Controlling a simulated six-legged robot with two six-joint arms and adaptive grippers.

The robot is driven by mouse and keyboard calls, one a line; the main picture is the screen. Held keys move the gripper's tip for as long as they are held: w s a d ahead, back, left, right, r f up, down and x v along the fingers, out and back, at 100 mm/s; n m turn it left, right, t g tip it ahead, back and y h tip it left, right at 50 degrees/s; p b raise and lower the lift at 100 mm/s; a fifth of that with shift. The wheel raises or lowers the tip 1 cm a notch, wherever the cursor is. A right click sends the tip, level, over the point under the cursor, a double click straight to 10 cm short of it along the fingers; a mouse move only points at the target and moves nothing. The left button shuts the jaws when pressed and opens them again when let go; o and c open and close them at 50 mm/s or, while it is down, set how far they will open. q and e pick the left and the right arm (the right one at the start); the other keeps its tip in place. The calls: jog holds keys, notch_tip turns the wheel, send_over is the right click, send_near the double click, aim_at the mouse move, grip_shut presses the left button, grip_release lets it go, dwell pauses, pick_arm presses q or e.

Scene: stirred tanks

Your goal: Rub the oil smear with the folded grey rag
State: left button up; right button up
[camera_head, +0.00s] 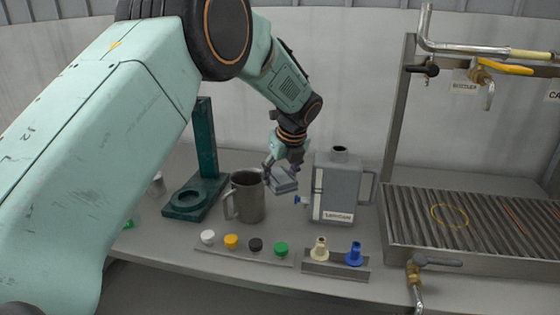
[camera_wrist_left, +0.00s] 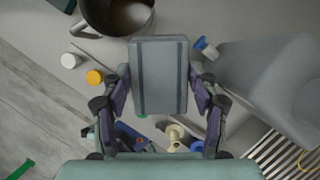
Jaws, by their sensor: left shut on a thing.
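The folded grey rag (camera_head: 285,181) is a flat grey block with darker stripes along its sides. My left gripper (camera_head: 281,171) is shut on it and holds it over the bench, between the metal jug and the grey can. In the left wrist view the rag (camera_wrist_left: 159,72) sits between both fingers of the left gripper (camera_wrist_left: 159,88) and hides part of the bench. I cannot make out the oil smear in either view; it may be hidden. My right gripper is not in view.
The metal jug (camera_head: 249,198) and grey can (camera_head: 337,190) stand close on either side of the rag. A green stand (camera_head: 207,160) is left. Several coloured caps (camera_head: 231,241) and two nozzles (camera_head: 320,250) line the front. A ribbed drain tray (camera_head: 405,225) is right.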

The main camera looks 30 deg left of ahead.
pick_arm(q)
jog(key=s+d+f+n+g+h, duration=0.1)
jog(key=s+d+f+n+g, duration=0.2)
jog(key=s+n, duration=0.5)
jog(key=s+d+f+n+g+h, duration=0.1)
jog(key=s+d+f+n+g, duration=0.15)
jog(key=s+d+n, duration=0.45)
jog(key=s+d+f+n+g+h, duration=0.1)
jog(key=s+d+f+n+g, duration=0.15)
jog(key=s+n, duration=0.75)
notch_tip(320, 180, down, 9)
jog(key=b, duration=0.8)
jog(key=shift+s+d+t+h, duration=0.3)
jog(key=shift+s+d+t, duration=0.1)
jog(key=shift+s, duration=0.05)
